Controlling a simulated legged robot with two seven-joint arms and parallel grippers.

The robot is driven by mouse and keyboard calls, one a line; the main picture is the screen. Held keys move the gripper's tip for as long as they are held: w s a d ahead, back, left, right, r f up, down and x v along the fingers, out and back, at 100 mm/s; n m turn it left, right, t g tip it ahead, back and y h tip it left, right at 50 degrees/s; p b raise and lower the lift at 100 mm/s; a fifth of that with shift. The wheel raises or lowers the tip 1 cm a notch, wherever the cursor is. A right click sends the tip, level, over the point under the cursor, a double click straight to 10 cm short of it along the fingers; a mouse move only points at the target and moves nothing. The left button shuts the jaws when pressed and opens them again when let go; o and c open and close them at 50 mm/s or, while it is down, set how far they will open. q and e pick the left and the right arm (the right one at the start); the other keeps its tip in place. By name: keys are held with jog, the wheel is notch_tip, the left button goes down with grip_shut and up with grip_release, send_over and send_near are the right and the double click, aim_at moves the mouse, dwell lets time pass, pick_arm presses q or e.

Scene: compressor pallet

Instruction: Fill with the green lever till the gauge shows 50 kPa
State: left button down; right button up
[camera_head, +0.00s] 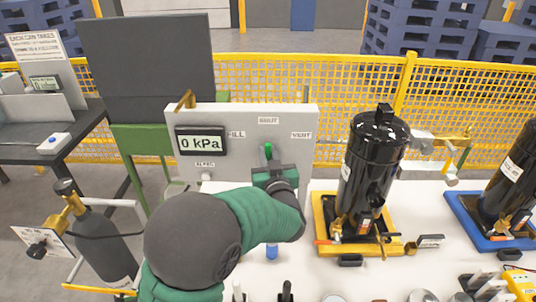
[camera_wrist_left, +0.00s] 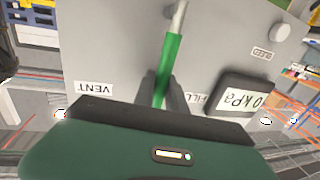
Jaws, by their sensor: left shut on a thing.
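The grey valve panel (camera_head: 238,165) stands upright on the white table, with labels FILL at left, SHUT at top and VENT at right. The gauge (camera_head: 200,141) on it reads 0 kPa; it also shows upside down in the left wrist view (camera_wrist_left: 246,100). The green lever (camera_head: 268,151) points up toward SHUT. My left gripper (camera_head: 270,168) is at the lever, and in the left wrist view its fingers (camera_wrist_left: 162,92) are shut on the green lever (camera_wrist_left: 172,62). The lower part of the lever is hidden by the gripper. My right gripper is not in view.
A black tank (camera_head: 371,160) stands in a yellow tray (camera_head: 328,238) right of the panel. Another black tank (camera_head: 510,180) in a blue tray is at the far right. A grey cylinder (camera_head: 104,250) with a brass valve is at left. Small parts lie along the table's front.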

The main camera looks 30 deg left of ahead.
pick_arm(q)
jog(key=shift+f, duration=0.15)
jog(key=shift+s+a+f+n+h+b, duration=0.15)
jog(key=shift+s+a+n+b, duration=0.2)
jog(key=shift+a+n+b, duration=0.25)
jog(key=shift+s+a+f+n+h+b, duration=0.15)
jog(key=shift+s+a+n+b, duration=0.2)
jog(key=shift+n, duration=0.45)
jog(key=shift+s+a+f+n+g+b, duration=0.3)
jog(key=shift+a+n+b, duration=0.3)
jog(key=shift+n+b, duration=0.15)
jog(key=shift+s+a+f+n+h+b, duration=0.25)
jog(key=shift+a+f+n+b, duration=0.1)
jog(key=shift+n+b, duration=0.25)
jog(key=shift+s+a+f+n+h+b, duration=0.2)
jog(key=shift+a+n+b, duration=0.15)
jog(key=shift+n+b, duration=0.2)
jog(key=shift+s+a+f+n+h+b, duration=0.2)
jog(key=shift+a+f+n+b, duration=0.15)
jog(key=shift+n+b, duration=0.35)
jog(key=shift+s+a+f+n+h+b, duration=0.1)
jog(key=shift+s+a+f+n+b, duration=0.1)
jog(key=shift+a+n+b, duration=0.4)
jog(key=shift+d, duration=0.25)
